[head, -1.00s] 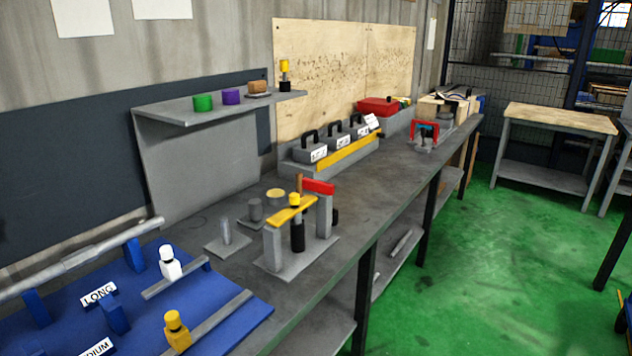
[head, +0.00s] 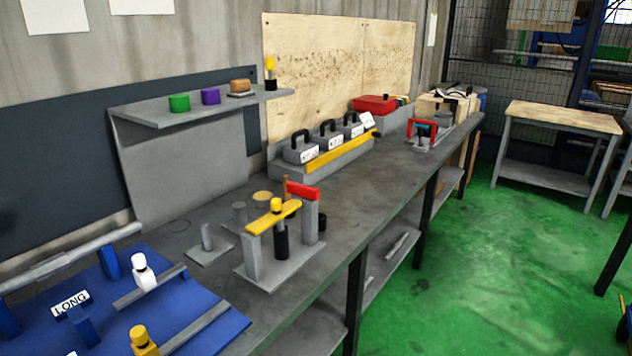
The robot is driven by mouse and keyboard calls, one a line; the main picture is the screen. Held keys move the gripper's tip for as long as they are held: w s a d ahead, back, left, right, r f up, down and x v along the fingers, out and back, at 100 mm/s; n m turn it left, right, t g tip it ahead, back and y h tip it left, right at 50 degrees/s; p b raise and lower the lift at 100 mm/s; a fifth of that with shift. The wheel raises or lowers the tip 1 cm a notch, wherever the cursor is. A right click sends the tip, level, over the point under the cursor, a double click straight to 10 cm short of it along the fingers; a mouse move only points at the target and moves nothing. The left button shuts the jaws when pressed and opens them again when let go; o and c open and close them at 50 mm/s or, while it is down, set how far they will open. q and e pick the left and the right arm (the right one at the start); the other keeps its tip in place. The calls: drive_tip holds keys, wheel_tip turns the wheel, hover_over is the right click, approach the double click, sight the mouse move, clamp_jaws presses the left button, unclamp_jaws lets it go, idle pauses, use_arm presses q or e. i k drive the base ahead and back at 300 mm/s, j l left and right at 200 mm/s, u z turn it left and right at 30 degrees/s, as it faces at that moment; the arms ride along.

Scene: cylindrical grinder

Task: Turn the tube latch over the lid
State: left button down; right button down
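A fixture with a grey base plate (head: 268,280) stands on the bench. It has two upright grey posts. A yellow bar (head: 262,221) rests on the left post and reaches right, over a black upright tube (head: 281,243). A small yellow knob or cap (head: 276,204) shows at the bar, above the tube. A red bar (head: 303,191) sits on top of the right post, with a thin brown upright piece at its left end. I cannot tell for certain which bar is the tube latch, and no separate lid can be made out. Neither of my grippers is in view.
A blue board (head: 215,318) with white and yellow bottles lies at the near left. A small grey stand (head: 208,250) and round pieces are beside the fixture. A shelf (head: 160,115) and a block rack (head: 325,153) stand behind. The bench to the right is mostly clear.

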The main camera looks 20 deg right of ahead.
sight(313, 192)
drive_tip(key=i+l+u, duration=0.15)
drive_tip(key=l, duration=0.65)
drive_tip(key=i+l+u, duration=0.1)
drive_tip(key=i+l, duration=0.2)
drive_tip(key=l, duration=0.5)
drive_tip(key=i+l+u, duration=0.15)
drive_tip(key=l, duration=0.7)
drive_tip(key=i+l+u, duration=0.1)
drive_tip(key=l, duration=0.75)
drive_tip(key=i+l+u, duration=0.15)
drive_tip(key=l, duration=0.7)
drive_tip(key=i+l+u, duration=0.1)
drive_tip(key=l, duration=0.8)
